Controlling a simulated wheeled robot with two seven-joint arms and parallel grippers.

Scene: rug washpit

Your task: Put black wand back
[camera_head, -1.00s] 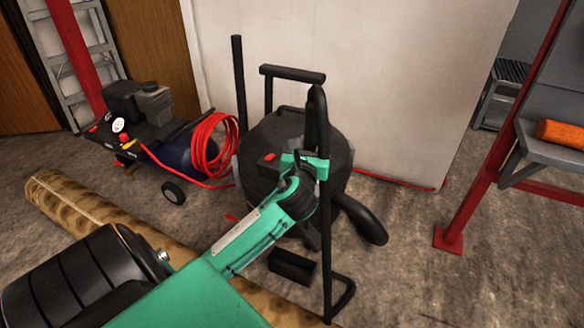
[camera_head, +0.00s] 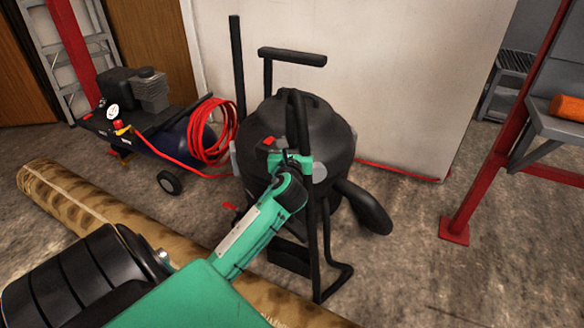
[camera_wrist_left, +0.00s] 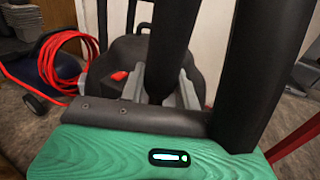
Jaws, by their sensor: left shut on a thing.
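The black wand (camera_head: 313,235) is a long dark tube with a bent lower end. It stands nearly upright in front of the black vacuum (camera_head: 335,130). My left gripper (camera_head: 292,161) is shut on its upper part. In the left wrist view the wand (camera_wrist_left: 172,45) shows between the grey fingers of my left gripper (camera_wrist_left: 160,92), with another thick black tube close on the right. The vacuum has a raised push handle (camera_head: 292,56) and a thick hose (camera_head: 362,208). Whether the wand touches the vacuum or floor, I cannot tell. My right gripper is not in view.
An air compressor (camera_head: 185,140) with a coiled red hose (camera_head: 203,135) stands left of the vacuum. A rolled rug (camera_head: 75,197) lies across the floor in front. A red-legged stand (camera_head: 490,150) holding an orange roll (camera_head: 567,109) is at right. Floor right of the vacuum is clear.

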